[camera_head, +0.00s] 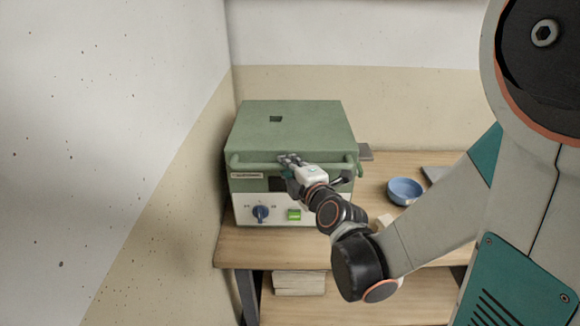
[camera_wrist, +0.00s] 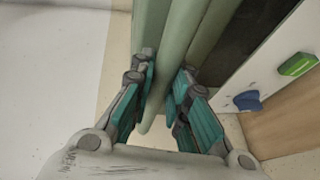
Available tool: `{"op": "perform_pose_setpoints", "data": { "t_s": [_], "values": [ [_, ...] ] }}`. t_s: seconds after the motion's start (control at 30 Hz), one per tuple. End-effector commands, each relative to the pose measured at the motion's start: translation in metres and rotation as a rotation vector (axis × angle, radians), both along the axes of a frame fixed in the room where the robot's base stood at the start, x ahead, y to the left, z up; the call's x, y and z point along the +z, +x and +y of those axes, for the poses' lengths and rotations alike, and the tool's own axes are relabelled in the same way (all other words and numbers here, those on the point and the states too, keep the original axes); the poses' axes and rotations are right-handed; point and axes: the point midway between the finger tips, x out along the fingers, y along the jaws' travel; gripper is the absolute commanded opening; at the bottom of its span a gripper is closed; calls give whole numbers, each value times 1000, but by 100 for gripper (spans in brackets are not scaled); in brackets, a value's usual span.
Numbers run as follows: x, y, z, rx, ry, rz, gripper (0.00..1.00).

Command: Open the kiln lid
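The kiln (camera_head: 291,125) is a green box with a white front panel, standing on a wooden table against the left wall. Its lid looks closed, lying flat on the body. A green bar handle (camera_head: 254,164) runs across the lid's front; it also shows in the wrist view (camera_wrist: 183,45). My gripper (camera_head: 287,161) is at the middle of this bar. In the wrist view my gripper (camera_wrist: 165,82) has one finger on each side of the bar, which fills the gap between the pads. The exact contact is partly hidden.
A blue knob (camera_head: 261,213) and a lit green switch (camera_head: 294,214) are on the panel below the bar. A blue bowl (camera_head: 405,191) stands on the table (camera_head: 290,247) right of the kiln. The wall is close on the left.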

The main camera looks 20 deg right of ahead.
Motion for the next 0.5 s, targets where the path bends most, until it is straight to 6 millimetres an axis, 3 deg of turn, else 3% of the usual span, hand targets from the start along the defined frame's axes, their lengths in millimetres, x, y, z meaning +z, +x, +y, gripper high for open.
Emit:
{"op": "perform_pose_setpoints", "data": {
  "t_s": [0.27,0.5],
  "values": [
    [5,0,0,0,3,8,0],
    [29,2,-1,0,18,54,0]
  ]
}}
